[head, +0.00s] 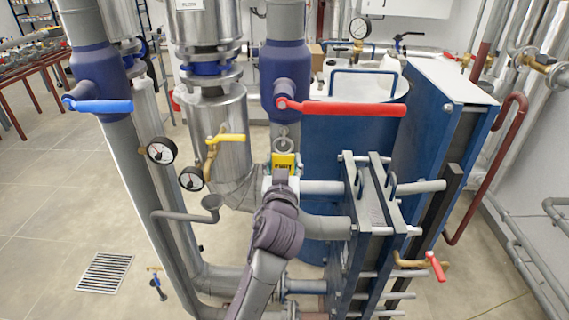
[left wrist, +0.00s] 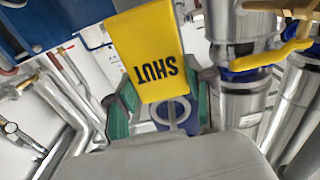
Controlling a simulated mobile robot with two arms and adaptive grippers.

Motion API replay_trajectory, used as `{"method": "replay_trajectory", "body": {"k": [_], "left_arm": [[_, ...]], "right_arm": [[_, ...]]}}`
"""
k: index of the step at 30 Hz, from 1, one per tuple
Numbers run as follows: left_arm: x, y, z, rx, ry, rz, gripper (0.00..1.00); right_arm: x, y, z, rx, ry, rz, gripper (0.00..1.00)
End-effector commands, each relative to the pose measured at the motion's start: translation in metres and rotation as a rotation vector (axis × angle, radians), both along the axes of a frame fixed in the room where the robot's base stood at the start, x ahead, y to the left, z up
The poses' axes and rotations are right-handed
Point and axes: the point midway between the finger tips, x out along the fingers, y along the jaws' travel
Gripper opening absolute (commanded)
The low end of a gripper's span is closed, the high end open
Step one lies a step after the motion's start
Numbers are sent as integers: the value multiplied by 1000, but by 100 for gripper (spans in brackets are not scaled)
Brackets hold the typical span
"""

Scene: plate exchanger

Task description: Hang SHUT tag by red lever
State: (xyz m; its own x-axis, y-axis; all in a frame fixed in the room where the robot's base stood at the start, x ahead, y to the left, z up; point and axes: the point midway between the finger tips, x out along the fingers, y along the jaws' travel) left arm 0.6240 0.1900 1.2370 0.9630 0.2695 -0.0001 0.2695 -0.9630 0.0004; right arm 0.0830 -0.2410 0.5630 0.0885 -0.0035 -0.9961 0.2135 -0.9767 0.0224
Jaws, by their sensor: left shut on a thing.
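The yellow SHUT tag (head: 284,161) is upright in the head view, just below the valve with the red lever (head: 345,108). A grey ring (head: 281,143) shows above the tag. I cannot tell whether the ring is around a hook or only in front of the pipe. My left gripper (head: 282,178) is shut on the tag's lower part, its arm coming up from below. In the left wrist view the tag (left wrist: 148,50) fills the upper middle with its lettering upside down, by the green-sided fingers (left wrist: 160,112). My right gripper is not in view.
A blue lever (head: 98,105) sits on the left valve, and a yellow lever (head: 228,139) on a small valve between. Two gauges (head: 161,150) stand left of my arm. The blue plate exchanger (head: 362,240) and its pipes stand close on the right. Open floor lies at the left.

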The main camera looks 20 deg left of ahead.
Motion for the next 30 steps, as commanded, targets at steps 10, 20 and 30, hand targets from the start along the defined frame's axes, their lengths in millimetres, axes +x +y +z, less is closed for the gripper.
{"method": "replay_trajectory", "body": {"k": [10, 20, 30], "left_arm": [[0, 0, 0, 0, 0, 0, 20], [0, 0, 0, 0, 0, 0, 82], [0, 0, 20, -3, -5, 1, 82]], "right_arm": [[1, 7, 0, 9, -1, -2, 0], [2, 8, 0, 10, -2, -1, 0], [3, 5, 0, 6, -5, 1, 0]]}}
